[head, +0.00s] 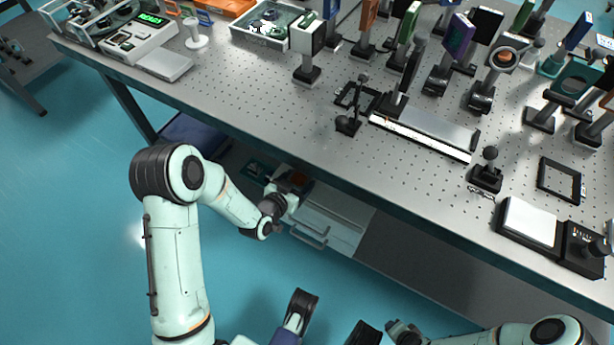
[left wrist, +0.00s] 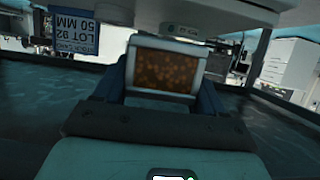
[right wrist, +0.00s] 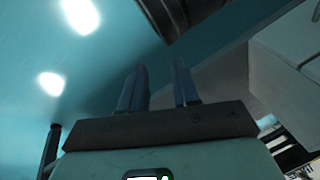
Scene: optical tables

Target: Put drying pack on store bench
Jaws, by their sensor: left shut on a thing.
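The drying pack (left wrist: 165,72) shows in the left wrist view as a pale-framed block with an orange-brown beaded face. It sits between the two fingers of my left gripper (left wrist: 165,95), which is shut on it. I cannot tell which surface is the store bench.
The perforated optical table (head: 300,120) carries many mounted optics and its edge overhangs the space by my left gripper. A white drawer unit (head: 330,215) stands below it. A blue lot label (left wrist: 75,35) hangs near the left gripper. Open floor (head: 80,220) lies at left.

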